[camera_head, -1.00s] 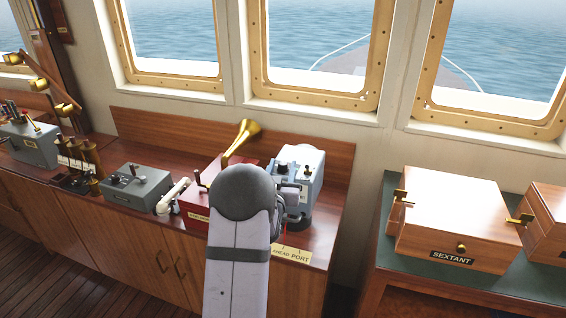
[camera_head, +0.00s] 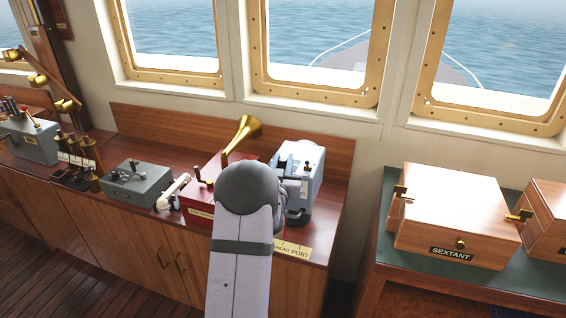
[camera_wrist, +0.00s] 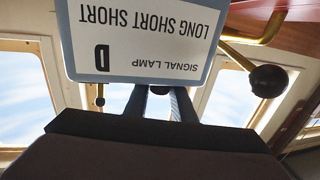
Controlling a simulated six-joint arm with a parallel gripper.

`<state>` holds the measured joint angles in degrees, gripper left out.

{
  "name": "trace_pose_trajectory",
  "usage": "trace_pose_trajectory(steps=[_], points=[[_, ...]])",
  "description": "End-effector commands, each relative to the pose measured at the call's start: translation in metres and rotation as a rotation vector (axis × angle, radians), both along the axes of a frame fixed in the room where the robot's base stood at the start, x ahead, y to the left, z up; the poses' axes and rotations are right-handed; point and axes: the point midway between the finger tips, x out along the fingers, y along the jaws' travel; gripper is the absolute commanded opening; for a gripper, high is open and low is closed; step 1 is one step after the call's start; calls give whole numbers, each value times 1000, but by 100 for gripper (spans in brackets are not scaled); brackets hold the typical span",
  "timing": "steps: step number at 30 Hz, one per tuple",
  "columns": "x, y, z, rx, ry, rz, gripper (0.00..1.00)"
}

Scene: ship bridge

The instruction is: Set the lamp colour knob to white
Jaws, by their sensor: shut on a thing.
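The signal lamp is a pale grey-blue box (camera_head: 306,190) on the wooden console, right of the brass horn. My gripper (camera_head: 287,164) is at the upper left of this box, with its dark fingers over the spot where a dark round knob showed earlier. In the wrist view the two fingers of my gripper (camera_wrist: 160,104) are close together, with a small dark knob (camera_wrist: 160,90) between their tips. The jaws are shut on it. Its pointer and colour marks are hidden. A white card (camera_wrist: 140,38) reading "SIGNAL LAMP, D, LONG SHORT SHORT" appears upside down there.
A red box (camera_head: 202,190) with a brass horn (camera_head: 243,134) stands left of the lamp. A grey lever box (camera_head: 138,184) is further left. The sextant box (camera_head: 450,215) stands on a separate table to the right. A black ball-ended lever (camera_wrist: 268,80) shows near my fingers.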

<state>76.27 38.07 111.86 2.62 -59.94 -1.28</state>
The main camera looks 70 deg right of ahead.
Motion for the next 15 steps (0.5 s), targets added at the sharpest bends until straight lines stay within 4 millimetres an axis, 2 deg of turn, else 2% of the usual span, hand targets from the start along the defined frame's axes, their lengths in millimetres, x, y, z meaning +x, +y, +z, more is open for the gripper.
trace_pose_trajectory(steps=[7, 15], points=[[-1, -1, 0, -5, -2, 87, 0], [0, 0, 1, -2, 1, 109, 0]])
